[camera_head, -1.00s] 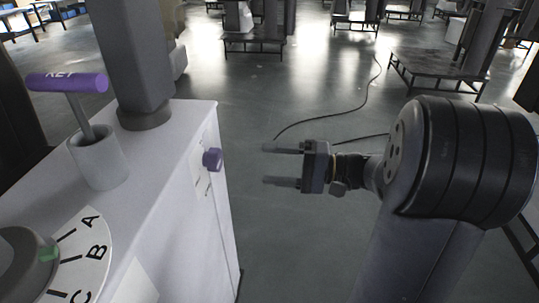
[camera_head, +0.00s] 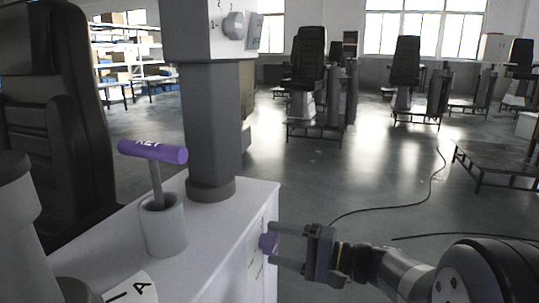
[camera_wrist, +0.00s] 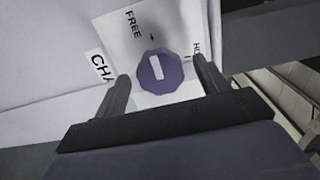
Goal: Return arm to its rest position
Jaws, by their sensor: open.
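My gripper (camera_head: 276,244) is open, pointing left at the side face of the white cabinet (camera_head: 225,240). A purple knob (camera_head: 267,243) on that face lies in line with the gap between the fingertips. In the wrist view the purple knob (camera_wrist: 161,71), with a white bar mark, shows between the two fingers of my gripper (camera_wrist: 160,75), with a visible gap on both sides. A label (camera_wrist: 143,25) behind it reads "FREE" and a partly hidden word. I cannot tell how far the fingertips reach past the knob.
A black chair (camera_head: 55,110) is at left. A cable (camera_head: 400,203) lies on the floor; open floor extends right of the cabinet.

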